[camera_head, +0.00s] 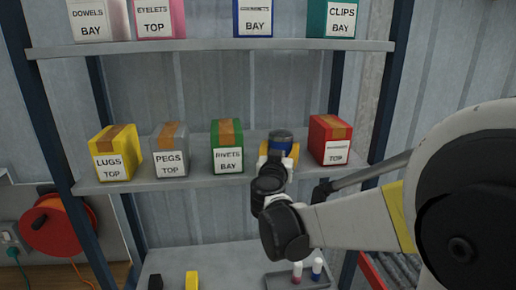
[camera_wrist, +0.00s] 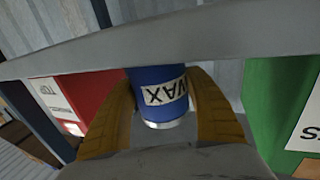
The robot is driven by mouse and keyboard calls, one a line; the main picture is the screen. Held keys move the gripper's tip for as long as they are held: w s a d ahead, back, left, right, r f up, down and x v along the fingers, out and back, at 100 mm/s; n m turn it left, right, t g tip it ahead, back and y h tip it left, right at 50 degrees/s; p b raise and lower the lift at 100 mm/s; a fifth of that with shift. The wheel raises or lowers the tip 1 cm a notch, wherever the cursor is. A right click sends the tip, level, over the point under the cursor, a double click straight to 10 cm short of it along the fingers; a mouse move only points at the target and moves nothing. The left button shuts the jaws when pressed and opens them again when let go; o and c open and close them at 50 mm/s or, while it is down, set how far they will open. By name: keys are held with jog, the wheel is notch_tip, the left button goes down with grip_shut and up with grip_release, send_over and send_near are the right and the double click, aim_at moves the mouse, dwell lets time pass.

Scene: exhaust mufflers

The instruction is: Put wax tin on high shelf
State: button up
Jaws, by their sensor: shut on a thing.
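The wax tin (camera_head: 281,137) is a blue can standing over the middle shelf (camera_head: 200,180), between a green box and a red box. In the wrist view, which appears upside down, the tin (camera_wrist: 158,80) shows a white label reading WAX and a silvery rim. My gripper (camera_head: 280,150) is shut on the tin, with a yellow-brown finger on each side of it. I cannot tell whether the tin touches the shelf. The upper shelf (camera_head: 215,45) is above, with a gap between the blue box and the pink box.
The middle shelf also holds a yellow box (camera_head: 116,152), a grey box (camera_head: 170,149), the green box (camera_head: 227,146) and the red box (camera_head: 330,140). The upper shelf holds a blue box (camera_head: 254,17), a pink box (camera_head: 158,18) and others. Dark uprights (camera_head: 390,80) flank the shelves.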

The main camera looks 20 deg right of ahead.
jog(key=shift+f, duration=0.15)
jog(key=o, duration=1.4)
